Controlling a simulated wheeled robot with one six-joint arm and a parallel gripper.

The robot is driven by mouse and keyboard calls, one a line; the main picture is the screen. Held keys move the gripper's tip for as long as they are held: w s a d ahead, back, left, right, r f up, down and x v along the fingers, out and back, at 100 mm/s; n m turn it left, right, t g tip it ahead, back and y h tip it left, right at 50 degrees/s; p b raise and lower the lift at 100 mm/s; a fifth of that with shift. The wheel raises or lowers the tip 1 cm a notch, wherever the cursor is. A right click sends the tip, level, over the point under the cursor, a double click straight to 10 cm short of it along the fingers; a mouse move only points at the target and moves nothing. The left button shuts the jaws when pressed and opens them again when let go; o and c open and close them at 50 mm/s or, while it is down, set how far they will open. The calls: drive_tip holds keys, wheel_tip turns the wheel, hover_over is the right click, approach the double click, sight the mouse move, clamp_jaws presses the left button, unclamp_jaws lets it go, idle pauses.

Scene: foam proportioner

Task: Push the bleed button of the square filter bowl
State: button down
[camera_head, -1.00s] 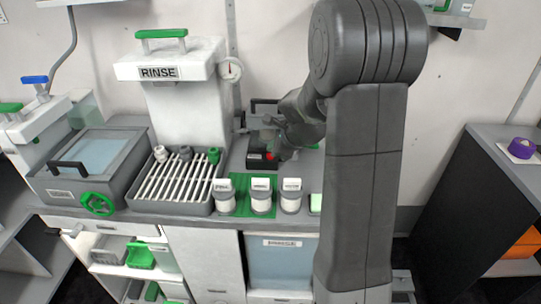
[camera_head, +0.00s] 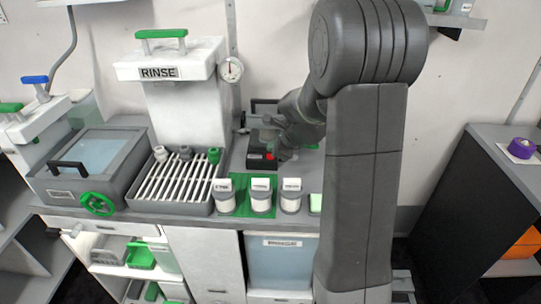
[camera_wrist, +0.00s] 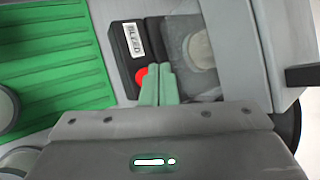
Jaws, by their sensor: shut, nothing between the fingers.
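The red bleed button (camera_wrist: 141,76) sits on a black block (camera_wrist: 122,62) with a white BLEED label (camera_wrist: 130,40). In the head view the red button (camera_head: 270,156) shows on the black block (camera_head: 258,160) on the counter. Beside the block in the wrist view is a grey, square-looking body (camera_wrist: 187,75) with a pale round disc on it, likely the filter bowl. My gripper (camera_wrist: 159,72) is shut and empty. Its green fingertips are just right of the button and cover its right edge; I cannot tell whether they touch. My arm hides much of this area in the head view.
A green ribbed mat (camera_wrist: 50,60) lies left of the block in the wrist view. In the head view, several white-labelled jars (camera_head: 261,196) stand along the front edge. A slatted rack (camera_head: 172,180) and the RINSE unit (camera_head: 182,100) are to the left.

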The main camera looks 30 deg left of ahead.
sight(273, 159)
drive_tip(key=shift+f+b, duration=0.35)
drive_tip(key=shift+f, duration=0.1)
drive_tip(key=shift+f+b, duration=0.3)
drive_tip(key=shift+f, duration=0.15)
idle(0.7)
drive_tip(key=shift+r, duration=0.15)
drive_tip(key=shift+r+p, duration=0.75)
drive_tip(key=shift+p, duration=0.1)
wheel_tip(273, 159, up, 5)
drive_tip(key=p, duration=0.4)
drive_tip(key=shift+p, duration=0.35)
idle(0.5)
